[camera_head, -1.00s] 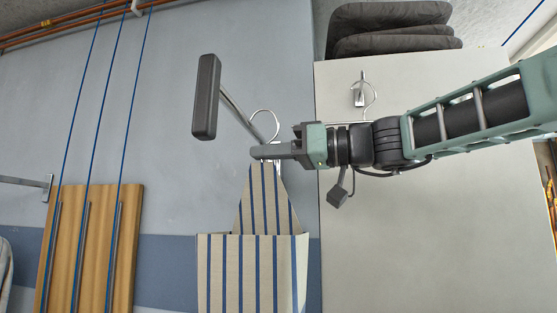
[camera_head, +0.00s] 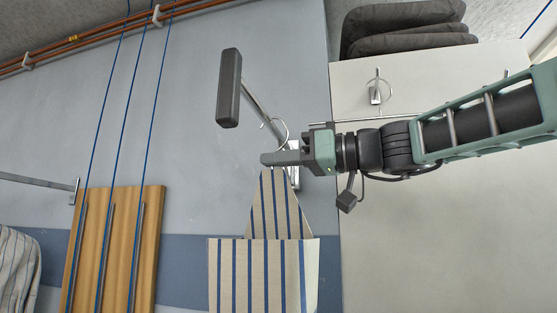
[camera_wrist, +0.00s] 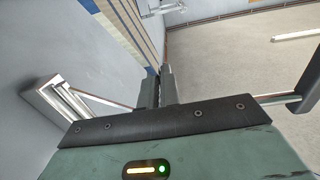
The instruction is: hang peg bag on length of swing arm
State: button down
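The peg bag (camera_head: 265,275) is beige with blue stripes and hangs below my gripper in the head view. Its wire hook (camera_head: 285,127) rises above the fingers. My gripper (camera_head: 266,158) is shut on the bag's top, just under the hook. The swing arm (camera_head: 258,98) is a metal bar slanting from a wall mount to a dark grey end pad (camera_head: 229,88). The hook overlaps the bar in the picture; I cannot tell whether it touches or goes around it. In the wrist view, the striped bag (camera_wrist: 128,30) shows beyond the fingers (camera_wrist: 160,88); the hook is not clear there.
A wooden board (camera_head: 118,245) with blue cords stands at the left wall. A pale panel (camera_head: 430,220) with a small hook (camera_head: 376,92) stands behind my arm, with dark folded cushions (camera_head: 400,30) on top. Copper pipes (camera_head: 75,38) run along the upper wall.

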jog(key=shift+f+b, duration=0.45)
jog(key=shift+b, duration=0.35)
jog(key=c, duration=1.5)
grip_release()
jog(key=shift+c, duration=0.2)
jog(key=shift+s+d+b, duration=0.2)
jog(key=shift+d+b, duration=0.1)
jog(key=shift+d, duration=0.25)
jog(key=b+v, duration=0.5)
jog(key=v, duration=1.1)
jog(key=shift+s+d, duration=0.15)
